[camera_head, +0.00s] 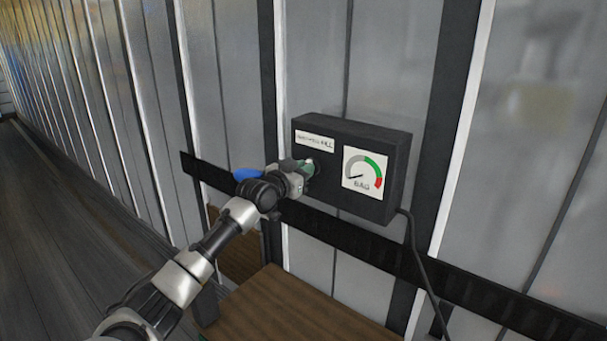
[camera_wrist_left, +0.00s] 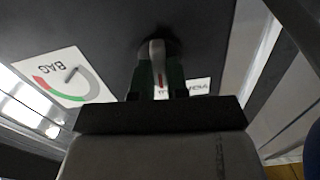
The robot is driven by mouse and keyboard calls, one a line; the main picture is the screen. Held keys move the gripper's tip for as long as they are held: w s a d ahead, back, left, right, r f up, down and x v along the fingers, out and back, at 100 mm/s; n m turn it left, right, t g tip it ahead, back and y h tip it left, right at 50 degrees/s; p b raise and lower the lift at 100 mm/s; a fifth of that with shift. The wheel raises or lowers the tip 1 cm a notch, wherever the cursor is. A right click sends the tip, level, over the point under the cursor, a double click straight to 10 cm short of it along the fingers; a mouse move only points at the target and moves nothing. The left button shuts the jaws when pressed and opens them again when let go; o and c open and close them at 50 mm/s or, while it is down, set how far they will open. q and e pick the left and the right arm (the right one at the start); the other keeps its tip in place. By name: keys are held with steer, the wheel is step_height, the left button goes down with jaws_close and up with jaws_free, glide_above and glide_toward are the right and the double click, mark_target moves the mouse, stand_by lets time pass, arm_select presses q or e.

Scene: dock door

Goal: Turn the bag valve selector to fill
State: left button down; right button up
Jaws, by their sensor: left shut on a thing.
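The bag valve box (camera_head: 330,195) is a dark box on the wall rail, with a white label (camera_head: 315,141) at its upper left and a round BAG gauge (camera_head: 362,174) on its right. The gauge needle points to the lower left, in the grey part. My left gripper (camera_head: 309,168) is at the box front below the label. In the left wrist view its green fingers (camera_wrist_left: 159,78) are shut on the grey selector knob (camera_wrist_left: 156,50), which has a red line. The gripper hides most of the knob in the head view. My right gripper is not in view.
A black rail (camera_head: 470,295) runs along the ribbed metal wall. A dark cable (camera_head: 421,265) hangs from the box's right side. A wooden surface (camera_head: 290,312) lies below the box. A blue object (camera_head: 246,174) shows behind my left wrist. Open floor (camera_head: 60,240) lies at left.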

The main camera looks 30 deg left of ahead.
arm_select(q)
steer(key=shift+d+f+m+b, duration=0.1)
steer(key=shift+m+b, duration=0.15)
steer(key=shift+m, duration=1.9)
steer(key=shift+d+m+b, duration=0.1)
steer(key=shift+m+b, duration=0.1)
steer(key=shift+m, duration=1.95)
steer(key=c, duration=1.1)
jaws_free()
